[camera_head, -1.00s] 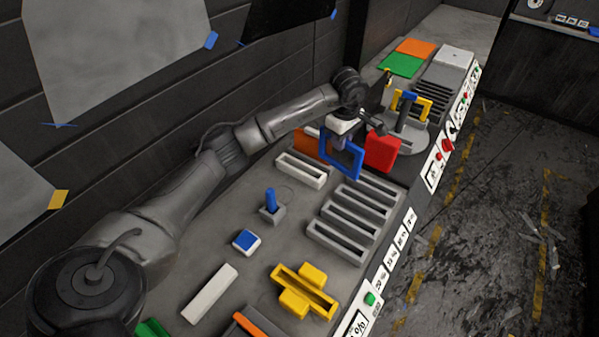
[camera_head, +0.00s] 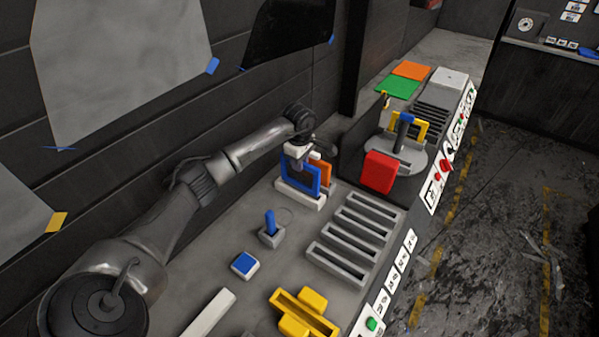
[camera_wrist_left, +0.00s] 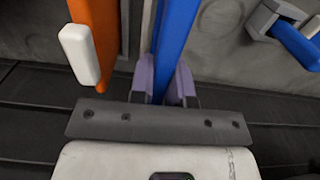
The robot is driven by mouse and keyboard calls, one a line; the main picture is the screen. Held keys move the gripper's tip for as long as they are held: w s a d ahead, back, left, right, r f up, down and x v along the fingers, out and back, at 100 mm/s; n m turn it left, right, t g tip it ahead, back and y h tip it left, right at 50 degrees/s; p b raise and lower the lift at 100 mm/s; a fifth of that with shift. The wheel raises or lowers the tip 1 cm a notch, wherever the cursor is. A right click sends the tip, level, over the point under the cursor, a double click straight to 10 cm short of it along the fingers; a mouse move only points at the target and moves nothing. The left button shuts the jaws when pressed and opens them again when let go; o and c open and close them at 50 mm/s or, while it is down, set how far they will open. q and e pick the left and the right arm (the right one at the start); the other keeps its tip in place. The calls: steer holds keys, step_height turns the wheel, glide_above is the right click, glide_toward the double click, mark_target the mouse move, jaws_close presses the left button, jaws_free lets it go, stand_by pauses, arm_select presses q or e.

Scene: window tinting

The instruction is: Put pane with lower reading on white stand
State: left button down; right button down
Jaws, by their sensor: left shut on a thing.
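My left gripper (camera_head: 298,158) is shut on the top of a blue-framed pane (camera_head: 317,181), which hangs upright below it. The blue pane also shows between the fingers (camera_wrist_left: 162,88) in the left wrist view (camera_wrist_left: 176,35). The pane is at the white stand (camera_head: 313,203), a long slotted block; I cannot tell whether its lower edge sits in the slot. An orange piece (camera_head: 326,173) stands just beyond the blue pane; in the left wrist view it is an orange bar with a white tab (camera_wrist_left: 90,25), apart from the fingers. No readings are legible. My right gripper is out of view.
Grey slotted racks (camera_head: 353,232) lie right of the stand. A blue peg in a grey holder (camera_head: 270,228) and a blue button (camera_head: 244,264) are nearer. A red block (camera_head: 379,172) and a round grey base with a yellow frame (camera_head: 402,158) stand beyond.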

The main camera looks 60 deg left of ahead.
arm_select(q)
glide_above(299, 187)
steer(key=shift+w+a+f, duration=0.15)
steer(key=shift+f, duration=0.9)
steer(key=shift+w+a+f, duration=0.15)
steer(key=shift+f, duration=0.85)
steer(key=shift+f, duration=0.1)
steer(key=c, duration=1.1)
jaws_free()
